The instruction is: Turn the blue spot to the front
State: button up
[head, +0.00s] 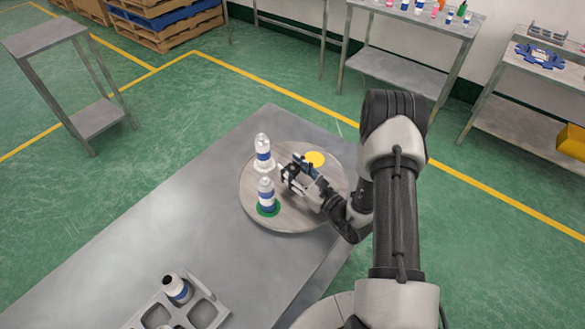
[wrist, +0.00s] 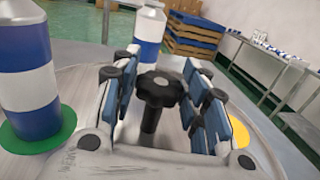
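A round grey turntable (head: 290,217) lies on the metal table. It has a green spot (head: 275,210) at its front left, a white spot (head: 264,167) at its back left and a yellow spot (head: 315,158) at its back right. I cannot make out a blue spot; my arm covers part of the disc. A blue-and-white can (head: 266,191) stands on the green spot, another (head: 262,147) on the white. My gripper (head: 289,172) is low over the disc's middle. In the wrist view its open fingers stand either side of a black star knob (wrist: 160,88), with gaps visible.
A grey tray (head: 207,314) with a can (head: 176,288) in one pocket sits at the table's front. The table left of the disc is clear. The cans on the disc stand close to my gripper. Side tables and pallets (head: 165,22) are farther off.

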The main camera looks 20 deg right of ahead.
jog(key=o, duration=0.3)
jog(key=v, duration=1.2)
jog(key=shift+r, duration=0.1)
dwell(0.3)
